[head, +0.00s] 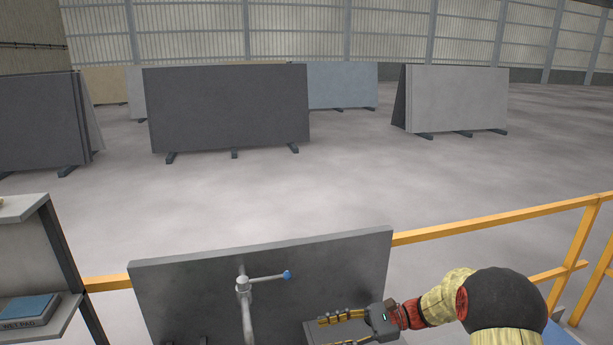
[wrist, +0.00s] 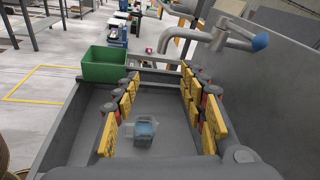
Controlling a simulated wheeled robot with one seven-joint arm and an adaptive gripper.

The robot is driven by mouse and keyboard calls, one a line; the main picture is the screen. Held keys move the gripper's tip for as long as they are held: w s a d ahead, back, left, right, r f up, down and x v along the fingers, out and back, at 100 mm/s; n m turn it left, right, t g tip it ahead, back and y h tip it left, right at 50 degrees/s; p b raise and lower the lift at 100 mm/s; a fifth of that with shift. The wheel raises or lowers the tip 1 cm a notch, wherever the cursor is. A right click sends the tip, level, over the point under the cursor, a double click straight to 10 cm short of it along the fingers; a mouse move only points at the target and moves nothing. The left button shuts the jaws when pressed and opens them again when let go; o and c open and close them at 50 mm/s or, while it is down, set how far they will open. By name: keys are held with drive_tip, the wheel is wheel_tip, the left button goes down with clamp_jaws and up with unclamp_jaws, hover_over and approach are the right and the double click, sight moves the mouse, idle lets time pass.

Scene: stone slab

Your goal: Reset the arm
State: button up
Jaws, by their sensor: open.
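My gripper (head: 335,328) is at the bottom of the head view, pointing left in front of an upright grey panel (head: 345,262). In the wrist view my gripper (wrist: 160,75) has its two yellow-padded fingers spread wide apart, with nothing held between them. The arm reaches in from the lower right of the head view. Below the fingers, a small blue and grey block (wrist: 145,130) lies on the floor of a grey basin (wrist: 90,115).
A tap (head: 245,300) with a blue-ended lever stands left of my gripper. A green bin (wrist: 104,64) sits at the basin's far left. A shelf (head: 25,210) holds a box labelled wet pad (head: 28,310). Yellow rails (head: 500,217) and stone slabs (head: 228,108) stand beyond.

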drive_tip(key=s+d+f+n+g+h+b, duration=0.1)
drive_tip(key=s+d+f+n+h, duration=0.15)
drive_tip(key=s, duration=0.25)
drive_tip(key=s+d+f+n+h, duration=0.1)
drive_tip(key=s+d+n+h, duration=0.15)
drive_tip(key=s, duration=0.25)
drive_tip(key=s+d+f+n+g+h+b, duration=0.1)
drive_tip(key=s+h, duration=0.3)
drive_tip(key=s, duration=0.1)
drive_tip(key=s+d+r+n+t+h+b, duration=0.3)
drive_tip(key=s+r+n+t, duration=0.1)
drive_tip(key=s, duration=0.3)
drive_tip(key=s+d+r+n+t+h+b, duration=0.2)
drive_tip(key=s+d+r+n+t+h, duration=0.1)
drive_tip(key=s+r+n+t+h, duration=0.1)
wheel_tip(320, 180, up, 3)
drive_tip(key=s+t, duration=0.1)
drive_tip(key=s, duration=0.1)
drive_tip(key=shift+s+d+b, duration=0.3)
drive_tip(key=shift+s+b, duration=0.1)
drive_tip(key=shift+r, duration=0.1)
